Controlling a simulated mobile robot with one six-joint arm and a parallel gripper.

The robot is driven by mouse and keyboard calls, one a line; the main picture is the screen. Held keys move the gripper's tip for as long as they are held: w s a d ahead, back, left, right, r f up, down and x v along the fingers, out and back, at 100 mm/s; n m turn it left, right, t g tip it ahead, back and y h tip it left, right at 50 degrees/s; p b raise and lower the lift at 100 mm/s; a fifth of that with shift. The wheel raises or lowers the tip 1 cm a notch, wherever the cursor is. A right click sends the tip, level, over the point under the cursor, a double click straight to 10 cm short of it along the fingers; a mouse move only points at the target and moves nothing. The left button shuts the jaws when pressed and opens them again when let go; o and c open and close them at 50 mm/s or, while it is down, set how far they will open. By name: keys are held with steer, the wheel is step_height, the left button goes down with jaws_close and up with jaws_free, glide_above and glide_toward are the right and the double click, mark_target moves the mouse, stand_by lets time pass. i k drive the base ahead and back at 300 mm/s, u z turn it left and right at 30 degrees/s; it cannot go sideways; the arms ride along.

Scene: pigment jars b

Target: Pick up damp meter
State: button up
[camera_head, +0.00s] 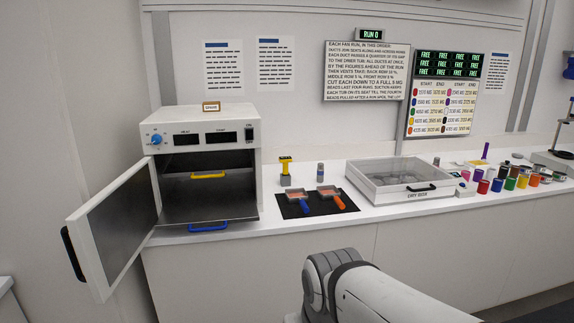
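A small upright device with a yellow top and a grey block base (285,172) stands on the white counter, just right of the oven. It may be the damp meter, but no label can be read on it. A small grey upright cylinder (320,172) stands a little to its right, apart from it. My gripper is not in view; only links of my arm show at the bottom, in front of the counter.
A white oven (197,124) stands at left, its door (115,230) swung open toward the front. A black mat (290,208) holds two trays with blue and orange handles. A clear-lidded dry box (398,193) sits right of it. Several coloured jars (510,184) stand at far right.

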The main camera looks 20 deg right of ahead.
mark_target(285, 161)
steer(key=z, duration=0.05)
steer(key=i, duration=1)
steer(key=z, duration=0.05)
